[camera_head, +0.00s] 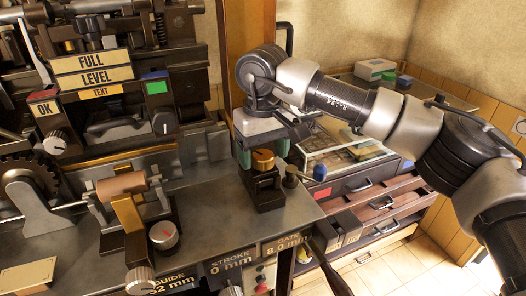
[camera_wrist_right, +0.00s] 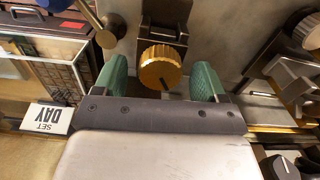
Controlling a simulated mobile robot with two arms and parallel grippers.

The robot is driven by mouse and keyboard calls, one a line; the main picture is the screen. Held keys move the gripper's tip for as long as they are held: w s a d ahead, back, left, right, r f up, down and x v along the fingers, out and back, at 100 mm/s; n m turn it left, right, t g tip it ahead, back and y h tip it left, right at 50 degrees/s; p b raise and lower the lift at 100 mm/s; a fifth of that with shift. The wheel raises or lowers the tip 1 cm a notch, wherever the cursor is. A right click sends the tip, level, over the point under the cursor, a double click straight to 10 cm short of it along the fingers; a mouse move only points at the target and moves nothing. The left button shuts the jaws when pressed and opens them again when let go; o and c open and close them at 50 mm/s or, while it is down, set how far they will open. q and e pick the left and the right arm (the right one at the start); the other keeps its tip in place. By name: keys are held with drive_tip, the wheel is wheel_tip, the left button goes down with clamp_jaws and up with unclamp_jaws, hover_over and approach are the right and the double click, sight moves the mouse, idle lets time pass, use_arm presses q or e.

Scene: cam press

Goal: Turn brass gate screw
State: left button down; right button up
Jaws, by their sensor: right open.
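The brass gate screw (camera_head: 263,159) is a knurled round knob on a dark block (camera_head: 266,190) at the right end of the press table. In the right wrist view the brass screw (camera_wrist_right: 160,67) shows a dark line on its face. My right gripper (camera_wrist_right: 163,80) is open, with one green finger on each side of the screw and a visible gap to both. In the head view the right gripper (camera_head: 264,150) hangs over the screw from above. Whether the fingers reach down to its full depth cannot be told. The left gripper is out of view.
A lever with a blue ball (camera_head: 319,172) stands just right of the block. A label reading GATE 8.0 mm (camera_head: 285,245) is on the table's front edge. Drawers (camera_head: 380,200) stand behind right.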

sight(263, 155)
wheel_tip(263, 155, up, 11)
drive_tip(key=shift+f, duration=0.2)
idle(0.4)
